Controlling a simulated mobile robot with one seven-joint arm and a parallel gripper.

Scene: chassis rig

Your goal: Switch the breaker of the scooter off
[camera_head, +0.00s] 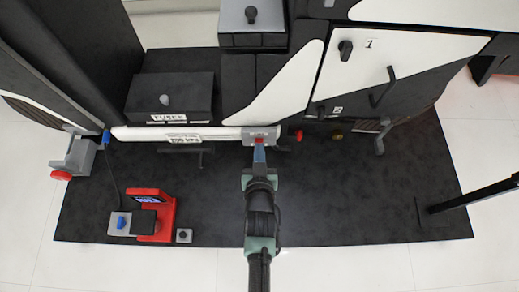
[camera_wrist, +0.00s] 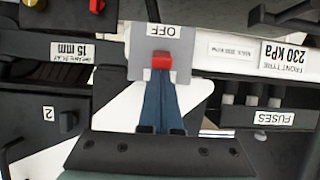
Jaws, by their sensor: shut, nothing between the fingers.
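The breaker is a light grey plate (camera_head: 247,134) on the white bar, with a small red switch (camera_head: 259,141). In the wrist view the plate (camera_wrist: 143,60) carries the word OFF, and the red switch (camera_wrist: 161,60) sits just beside that word. My gripper (camera_head: 259,152) is shut and empty, its blue fingers pointing at the breaker. In the wrist view the closed fingertips (camera_wrist: 160,76) are right at the red switch and overlap its lower edge. I cannot tell whether they touch it. The fingertips hide part of the plate below the switch.
A fuses box (camera_head: 170,98) stands left of the breaker. A red knob (camera_head: 299,135) and a yellow knob (camera_head: 337,135) sit to its right, below cabinet doors with handles. A red device (camera_head: 165,215) lies at lower left.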

